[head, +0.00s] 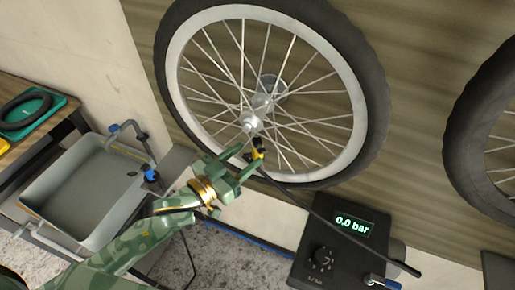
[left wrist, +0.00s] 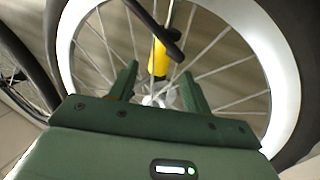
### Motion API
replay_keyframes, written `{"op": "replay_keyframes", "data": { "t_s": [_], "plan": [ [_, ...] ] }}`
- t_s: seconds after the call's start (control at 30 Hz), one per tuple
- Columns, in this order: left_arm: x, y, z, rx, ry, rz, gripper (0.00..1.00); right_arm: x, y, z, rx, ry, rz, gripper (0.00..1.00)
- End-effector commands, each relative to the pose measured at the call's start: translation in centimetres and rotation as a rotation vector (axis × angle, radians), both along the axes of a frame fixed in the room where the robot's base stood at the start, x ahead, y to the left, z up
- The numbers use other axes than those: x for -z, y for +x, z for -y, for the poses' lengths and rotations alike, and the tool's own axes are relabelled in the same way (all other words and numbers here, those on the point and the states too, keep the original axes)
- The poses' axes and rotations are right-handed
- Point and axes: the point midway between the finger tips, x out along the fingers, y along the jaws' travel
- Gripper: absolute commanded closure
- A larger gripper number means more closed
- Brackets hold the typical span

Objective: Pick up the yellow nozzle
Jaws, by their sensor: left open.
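The yellow nozzle (head: 257,154) has a black top and sits at the end of a black hose, in front of the lower spokes of the wheel (head: 352,160). In the left wrist view the yellow nozzle (left wrist: 158,58) appears upright, ahead of and between the fingertips. My left gripper (head: 249,156) is open, its two green fingers pointing at the nozzle. The left gripper (left wrist: 159,72) holds nothing in the wrist view; I cannot tell whether a finger touches the nozzle. My right gripper is not in view.
A black pump box (head: 318,246) reading "0.0 bar" stands at the lower right, with the hose (head: 320,216) crossing above it. A grey basin (head: 85,195) is at the left, beside a bench with a green tray (head: 52,104). Another tyre (head: 470,130) is at the right.

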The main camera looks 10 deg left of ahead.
Motion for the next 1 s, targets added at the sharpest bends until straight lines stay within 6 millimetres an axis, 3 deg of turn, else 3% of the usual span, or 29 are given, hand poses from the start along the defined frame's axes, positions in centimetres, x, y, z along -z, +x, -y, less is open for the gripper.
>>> {"op": "replay_keyframes", "data": {
  "t_s": [0.3, 0.57, 0.7, 0.73, 1.0],
  "plan": [
    [-0.5, 3.8, 2.6, 0.0, 0.0, 0.001, 0.51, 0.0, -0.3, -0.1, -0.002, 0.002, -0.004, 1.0],
    [-0.5, 4.1, 2.8, 0.001, 0.001, 0.001, 0.51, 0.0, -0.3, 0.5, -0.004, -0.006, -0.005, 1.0],
    [-0.5, 4.1, 2.8, 0.001, 0.001, 0.001, 0.88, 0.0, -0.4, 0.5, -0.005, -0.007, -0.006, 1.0],
    [-0.5, 4.1, 2.8, 0.001, 0.001, 0.001, 0.92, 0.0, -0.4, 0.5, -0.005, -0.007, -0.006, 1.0],
    [-0.5, 4.1, 2.8, 0.0, 0.0, 0.001, 0.92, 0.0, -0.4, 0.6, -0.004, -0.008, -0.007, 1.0]
  ]
}}
